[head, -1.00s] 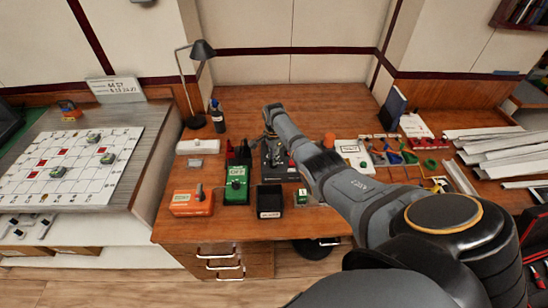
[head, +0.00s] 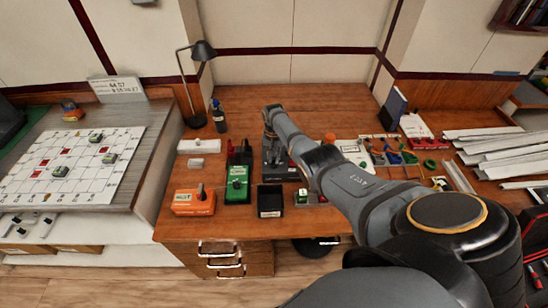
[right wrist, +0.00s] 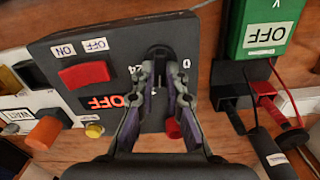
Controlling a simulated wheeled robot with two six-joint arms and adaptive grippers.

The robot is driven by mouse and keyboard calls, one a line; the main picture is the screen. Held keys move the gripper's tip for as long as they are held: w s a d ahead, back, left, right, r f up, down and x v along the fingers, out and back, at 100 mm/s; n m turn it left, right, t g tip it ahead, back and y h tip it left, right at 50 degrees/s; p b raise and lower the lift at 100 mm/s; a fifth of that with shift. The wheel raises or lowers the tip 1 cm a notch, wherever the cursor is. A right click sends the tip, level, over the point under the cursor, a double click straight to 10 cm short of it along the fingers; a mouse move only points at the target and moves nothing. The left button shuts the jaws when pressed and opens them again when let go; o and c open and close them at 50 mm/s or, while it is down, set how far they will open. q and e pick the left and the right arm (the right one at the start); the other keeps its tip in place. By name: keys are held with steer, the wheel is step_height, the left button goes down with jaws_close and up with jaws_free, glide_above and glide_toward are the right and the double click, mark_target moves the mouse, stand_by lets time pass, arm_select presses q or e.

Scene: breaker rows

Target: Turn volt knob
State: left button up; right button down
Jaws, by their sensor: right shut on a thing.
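The volt knob (right wrist: 159,58) is a small black knob on a dark power unit (right wrist: 210,28), with the numbers 24 and 0 beside it. My right gripper (right wrist: 159,72) has its two fingers closed around the knob. The unit carries a red rocker switch (right wrist: 84,75) between ON and OFF labels, and a red display reading OFF (right wrist: 102,102). In the head view the unit (head: 283,170) stands mid-desk, and my right arm partly covers it and the knob. My left gripper is not in view.
A green meter (head: 238,184) marked OFF stands left of the unit, an orange box (head: 193,202) farther left. A black open bin (head: 270,200) is in front. Black and red plugs with cables (right wrist: 262,88) sit close by the gripper.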

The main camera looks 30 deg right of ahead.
steer(key=n, duration=0.4)
steer(key=shift+n, duration=0.3)
steer(key=n, duration=0.3)
steer(key=shift+a+n, duration=0.15)
steer(key=shift+n, duration=0.15)
steer(key=n, duration=0.4)
steer(key=shift+a+n, duration=0.1)
steer(key=shift+n, duration=2.3)
steer(key=c, duration=1.4)
jaws_free()
